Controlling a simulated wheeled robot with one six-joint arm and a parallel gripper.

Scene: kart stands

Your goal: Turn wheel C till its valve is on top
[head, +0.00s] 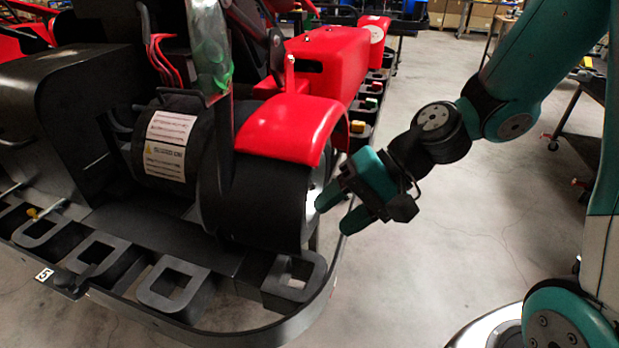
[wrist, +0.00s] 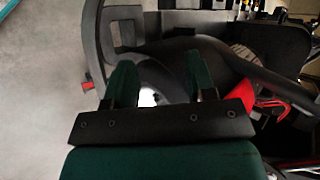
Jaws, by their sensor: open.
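A black kart wheel (head: 275,205) sits under a red fender at the kart's near corner. No letter shows on it, so I cannot tell whether it is wheel C. Part of its pale hub (head: 313,192) shows on the outer face, and the hub also appears as a bright patch in the wrist view (wrist: 147,97). My gripper (head: 330,208) is open and empty at that outer face; whether it touches the wheel I cannot tell. In the wrist view its two green fingers (wrist: 158,75) stand apart before the dark wheel. I see no valve.
A red fender (head: 290,128) covers the wheel's top. A black bumper frame (head: 210,335) with square loops runs around the kart's corner, below the wheel. A dark cart (head: 590,110) stands at the right. The grey floor (head: 455,225) right of the kart is clear.

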